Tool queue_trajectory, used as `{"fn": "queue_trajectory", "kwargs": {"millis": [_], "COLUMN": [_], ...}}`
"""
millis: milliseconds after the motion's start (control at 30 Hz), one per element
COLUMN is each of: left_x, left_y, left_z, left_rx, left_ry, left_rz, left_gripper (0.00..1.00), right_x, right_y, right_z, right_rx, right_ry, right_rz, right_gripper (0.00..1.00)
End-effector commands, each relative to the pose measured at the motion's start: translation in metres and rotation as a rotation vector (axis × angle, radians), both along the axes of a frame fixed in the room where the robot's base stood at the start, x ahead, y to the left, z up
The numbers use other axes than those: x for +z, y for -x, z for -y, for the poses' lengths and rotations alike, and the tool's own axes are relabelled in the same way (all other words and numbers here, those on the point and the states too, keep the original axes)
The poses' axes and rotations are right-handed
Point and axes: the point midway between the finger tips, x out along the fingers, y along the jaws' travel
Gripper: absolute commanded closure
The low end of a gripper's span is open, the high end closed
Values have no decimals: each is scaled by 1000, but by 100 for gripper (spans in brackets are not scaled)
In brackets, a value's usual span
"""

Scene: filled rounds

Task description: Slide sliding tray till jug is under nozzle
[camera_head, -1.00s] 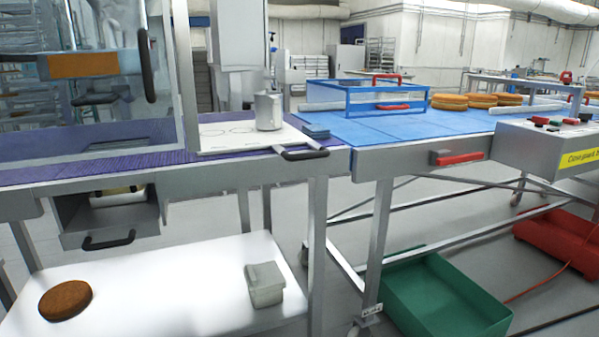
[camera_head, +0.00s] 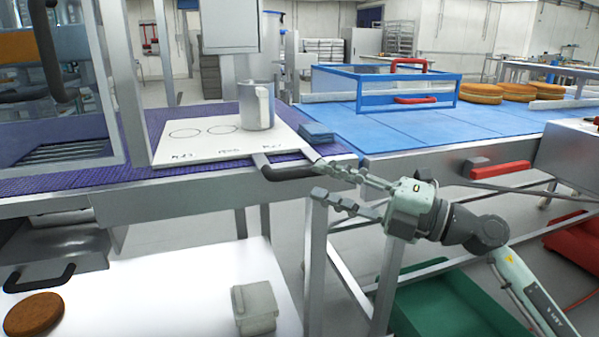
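The white sliding tray (camera_head: 190,148) lies on the purple belt surface. Two drawn circles show on its left and middle, with small writing along its front. The silver jug (camera_head: 255,108) stands upright on the tray's right part. A dark handle (camera_head: 288,173) sticks out at the tray's front right. A grey machine housing (camera_head: 230,25) with a column hangs behind and left of the jug; I cannot make out the nozzle tip. My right gripper (camera_head: 320,178) is open and empty, its fingers pointing left just right of the handle. I cannot tell whether they touch it. My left gripper is not in view.
A blue folded cloth or pad (camera_head: 317,133) lies right of the tray. A blue-framed guard (camera_head: 385,88) stands on the blue belt (camera_head: 400,130), with brown cake rounds (camera_head: 482,94) beyond.

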Motion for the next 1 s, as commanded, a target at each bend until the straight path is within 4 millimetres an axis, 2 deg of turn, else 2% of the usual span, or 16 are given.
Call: {"fn": "queue_trajectory", "kwargs": {"millis": [67, 300, 667, 700, 1000], "left_x": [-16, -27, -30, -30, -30], "left_y": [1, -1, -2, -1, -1], "left_z": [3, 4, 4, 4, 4], "left_rx": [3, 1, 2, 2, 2], "left_ry": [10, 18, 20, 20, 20], "left_rz": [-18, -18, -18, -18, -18], "left_gripper": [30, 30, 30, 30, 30], "right_x": [5, 8, 7, 8, 7], "right_y": [-7, -21, -25, -25, -25], "right_z": [-13, -42, -50, -49, -49], "right_rx": [2, -1, -1, -1, -1], "right_ry": [-5, -4, -3, -3, -3], "right_rz": [1, 1, 0, 0, 0], "right_gripper": [64, 64, 64, 66, 100]}}
